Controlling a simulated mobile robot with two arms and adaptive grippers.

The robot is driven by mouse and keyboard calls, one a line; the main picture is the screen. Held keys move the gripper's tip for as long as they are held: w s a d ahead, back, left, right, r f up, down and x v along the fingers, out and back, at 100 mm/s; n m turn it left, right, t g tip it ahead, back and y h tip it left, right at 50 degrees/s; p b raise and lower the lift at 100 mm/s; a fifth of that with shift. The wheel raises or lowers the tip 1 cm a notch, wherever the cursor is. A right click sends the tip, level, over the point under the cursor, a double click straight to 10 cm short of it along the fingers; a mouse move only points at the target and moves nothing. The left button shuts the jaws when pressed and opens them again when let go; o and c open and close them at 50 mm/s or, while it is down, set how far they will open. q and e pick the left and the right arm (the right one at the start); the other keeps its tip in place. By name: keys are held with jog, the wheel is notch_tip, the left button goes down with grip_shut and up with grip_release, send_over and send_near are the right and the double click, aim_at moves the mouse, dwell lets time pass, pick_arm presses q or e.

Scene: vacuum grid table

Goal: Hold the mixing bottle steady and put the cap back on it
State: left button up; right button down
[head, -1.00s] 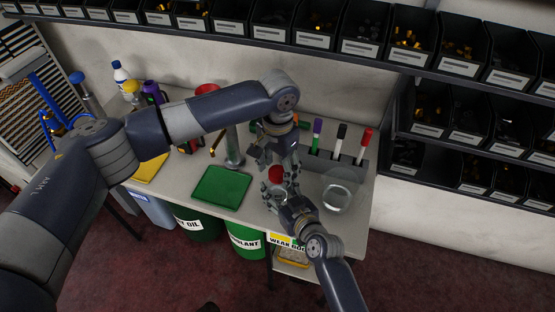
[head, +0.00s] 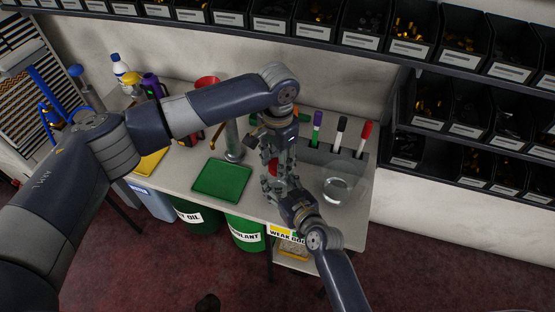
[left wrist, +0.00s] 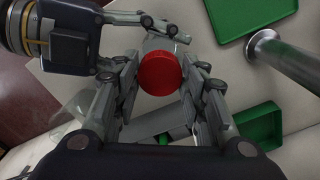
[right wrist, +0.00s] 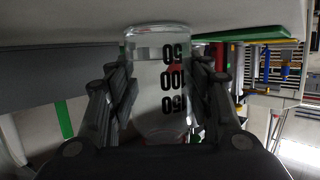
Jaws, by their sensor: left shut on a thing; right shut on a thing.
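The mixing bottle is clear with black markings 50, 100 and 150 in the right wrist view (right wrist: 160,85). My right gripper (right wrist: 165,95) is shut on its sides; it also shows in the head view (head: 280,190). The round red cap (left wrist: 160,74) sits between the fingers of my left gripper (left wrist: 168,85), which is shut on it from above. The cap (head: 273,168) shows small in the head view. The clear bottle (left wrist: 160,43) shows behind the cap in the left wrist view. Whether the cap touches the bottle's mouth is hidden.
A green tray (head: 222,178) lies to the left on the table, with a metal post (head: 232,140) behind it. A clear round vessel (head: 337,189) stands to the right. Markers (head: 341,132) stand in a grey holder behind. Parts bins line the shelves above.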

pick_arm(q)
jog(key=o, duration=1.2)
pick_arm(e)
jog(key=shift+f, duration=0.1)
pick_arm(q)
jog(key=shift+o, duration=0.2)
notch_tip(320, 180, up, 12)
pick_arm(e)
jog(key=c, duration=0.7)
grip_release()
jog(key=v, duration=1.2)
